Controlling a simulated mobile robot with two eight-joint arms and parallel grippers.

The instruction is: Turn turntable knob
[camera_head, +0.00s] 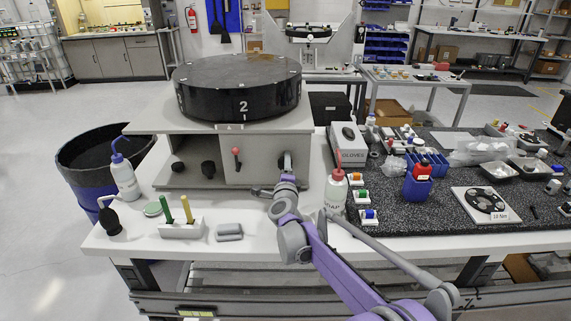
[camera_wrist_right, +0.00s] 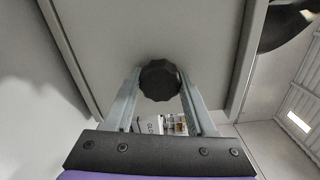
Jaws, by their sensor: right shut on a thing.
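The turntable (camera_head: 235,78) is a thick black disc with a white "2" facing the front, on top of a grey box (camera_head: 262,147). The turntable knob (camera_wrist_right: 160,80) is dark and faceted, and sticks out from the panel in the right wrist view. In the head view the knob (camera_head: 284,158) is small and partly hidden at the right of the box's front. My right gripper (camera_wrist_right: 160,88) is shut on the knob, one finger on each side; in the head view it shows at the box front (camera_head: 287,168). My left gripper is not in view.
A red-capped bottle (camera_head: 336,190) stands close right of my arm. A glove box (camera_head: 347,145), a green-handled tool holder (camera_head: 181,228) and a grey block (camera_head: 229,232) are nearby.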

